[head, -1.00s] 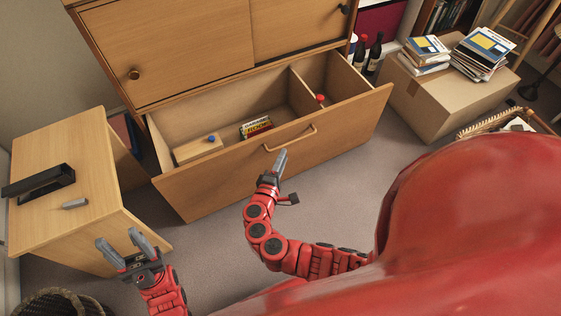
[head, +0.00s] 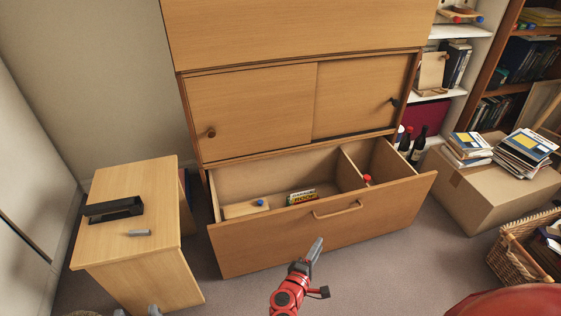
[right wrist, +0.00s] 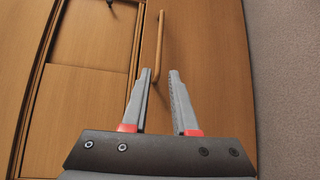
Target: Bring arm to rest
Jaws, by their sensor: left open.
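My right gripper (head: 316,246) is in front of the open drawer (head: 270,245) in the head view, below and apart from its wooden bar handle (head: 338,210). In the right wrist view its two grey fingers (right wrist: 160,75) are apart with nothing held between them, and the handle (right wrist: 160,40) shows beyond the tips. My left gripper (head: 138,311) shows only as two separate fingertips at the bottom edge of the head view, in front of the small side table (head: 125,255). It is open; the rest of it is out of frame.
The drawer holds a wooden box (head: 240,210) with a blue knob, a small colourful box (head: 302,197) and a red-topped item (head: 367,179). A black stapler-like object (head: 113,209) and a grey piece (head: 138,233) lie on the side table. A cardboard box (head: 480,195) and basket (head: 515,250) stand right.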

